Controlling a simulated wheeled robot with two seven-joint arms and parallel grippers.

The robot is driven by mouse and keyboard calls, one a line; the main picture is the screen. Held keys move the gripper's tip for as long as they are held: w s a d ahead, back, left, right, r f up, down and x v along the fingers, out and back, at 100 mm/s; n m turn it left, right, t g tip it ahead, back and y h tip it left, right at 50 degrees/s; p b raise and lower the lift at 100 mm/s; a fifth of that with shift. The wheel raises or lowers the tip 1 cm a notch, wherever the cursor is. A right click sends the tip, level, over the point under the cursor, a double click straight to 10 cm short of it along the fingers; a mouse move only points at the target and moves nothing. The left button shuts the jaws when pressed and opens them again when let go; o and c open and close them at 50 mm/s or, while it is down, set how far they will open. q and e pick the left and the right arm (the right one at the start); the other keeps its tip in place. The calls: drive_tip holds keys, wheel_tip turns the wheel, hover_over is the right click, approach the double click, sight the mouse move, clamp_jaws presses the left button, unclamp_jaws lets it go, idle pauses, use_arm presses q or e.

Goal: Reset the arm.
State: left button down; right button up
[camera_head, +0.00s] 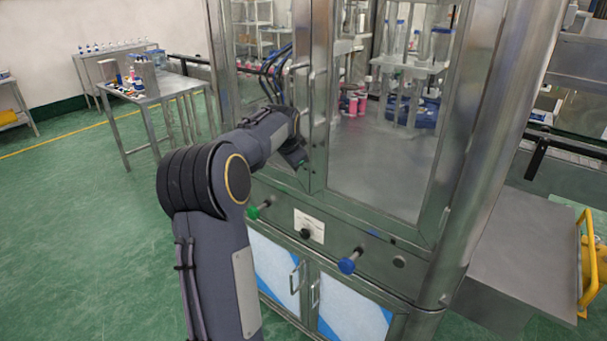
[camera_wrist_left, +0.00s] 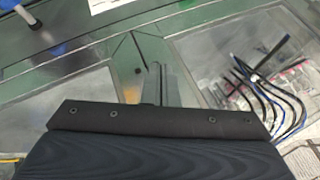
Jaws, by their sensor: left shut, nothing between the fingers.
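My left arm rises from the bottom of the head view and bends toward the machine's front. Its dark gripper (camera_head: 292,155) is at the glass doors, by the middle door frame and above the control panel (camera_head: 325,235). In the left wrist view the dark gripper body (camera_wrist_left: 160,120) fills the bottom, with the door glass and frame beyond it. The gripper is shut and I see nothing held in it. The fingertips are hard to make out. My right gripper is not in view.
The glass-doored machine has an upright door handle (camera_head: 311,95), a green knob (camera_head: 254,212) and a blue knob (camera_head: 349,262). Black and blue cables (camera_wrist_left: 262,85) show behind the glass. A metal side table (camera_head: 535,245) stands at right. Green floor (camera_head: 80,230) is open at left.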

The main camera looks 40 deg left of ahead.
use_arm(q)
drive_tip(key=s+r, duration=0.1)
drive_tip(key=s+a+r, duration=0.1)
drive_tip(key=r, duration=0.1)
drive_tip(key=shift+s+a+r, duration=0.2)
drive_tip(key=shift+s, duration=0.15)
drive_tip(key=shift+s+r, duration=0.1)
